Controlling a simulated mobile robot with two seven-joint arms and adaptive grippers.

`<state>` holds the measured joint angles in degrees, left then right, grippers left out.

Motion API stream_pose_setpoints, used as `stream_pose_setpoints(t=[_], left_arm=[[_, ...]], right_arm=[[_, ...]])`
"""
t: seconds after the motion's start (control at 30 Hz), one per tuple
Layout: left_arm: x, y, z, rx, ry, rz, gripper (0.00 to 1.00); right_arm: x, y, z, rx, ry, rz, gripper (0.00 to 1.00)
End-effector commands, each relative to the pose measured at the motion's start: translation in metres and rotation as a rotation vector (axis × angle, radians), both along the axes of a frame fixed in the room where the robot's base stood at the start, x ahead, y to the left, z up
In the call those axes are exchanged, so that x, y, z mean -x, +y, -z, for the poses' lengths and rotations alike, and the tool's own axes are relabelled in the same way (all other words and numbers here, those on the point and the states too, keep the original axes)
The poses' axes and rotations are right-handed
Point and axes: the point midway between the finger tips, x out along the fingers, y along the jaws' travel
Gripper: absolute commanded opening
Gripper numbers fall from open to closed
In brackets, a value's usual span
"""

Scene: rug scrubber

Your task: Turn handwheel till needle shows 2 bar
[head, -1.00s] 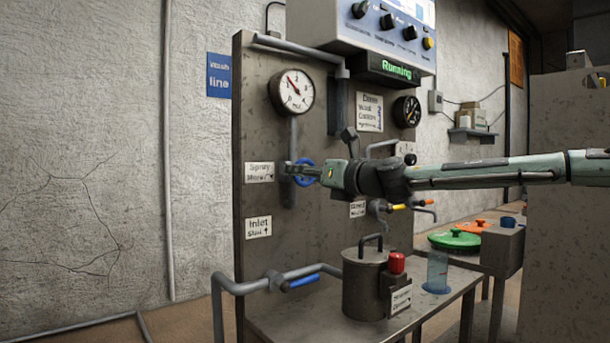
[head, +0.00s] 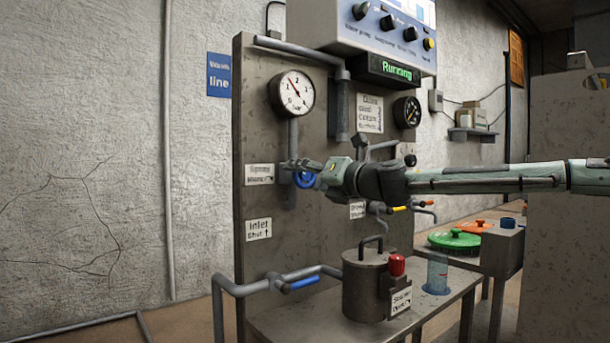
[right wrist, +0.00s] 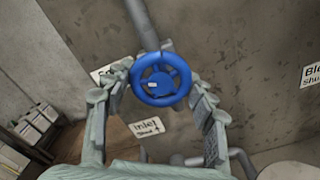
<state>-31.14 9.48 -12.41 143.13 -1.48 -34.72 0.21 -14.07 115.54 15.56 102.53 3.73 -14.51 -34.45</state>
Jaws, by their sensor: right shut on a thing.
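The blue handwheel (head: 304,180) sits on a pipe on the grey panel, beside the spray label (head: 260,174). In the right wrist view the handwheel (right wrist: 161,80) lies between my two fingers. My right gripper (head: 312,167) is shut on the handwheel, with a finger at either side of its rim; it also shows in the right wrist view (right wrist: 158,74). The white round gauge (head: 292,93) hangs above the handwheel. Its needle points up and left, short of the 2 mark; the exact reading is too small to tell. My left gripper is not in view.
A blue-handled inlet valve (head: 301,283) is low on the panel. A grey canister (head: 364,285) with a red cap stands on the bench. A black gauge (head: 407,112) and a control box reading Running (head: 393,70) are above my right arm.

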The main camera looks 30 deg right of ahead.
Motion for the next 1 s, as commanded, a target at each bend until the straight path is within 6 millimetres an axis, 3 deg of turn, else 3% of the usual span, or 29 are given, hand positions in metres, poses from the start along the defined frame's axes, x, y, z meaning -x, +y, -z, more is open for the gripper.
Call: stream_pose_setpoints(t=[0.5,1.0], left_arm=[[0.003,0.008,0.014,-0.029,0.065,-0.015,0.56],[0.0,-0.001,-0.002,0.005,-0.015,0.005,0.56]], right_arm=[[0.0,0.001,-0.001,-0.492,0.039,0.0,0.27],[0.0,0.002,-0.002,-0.955,0.076,-0.001,0.27]])
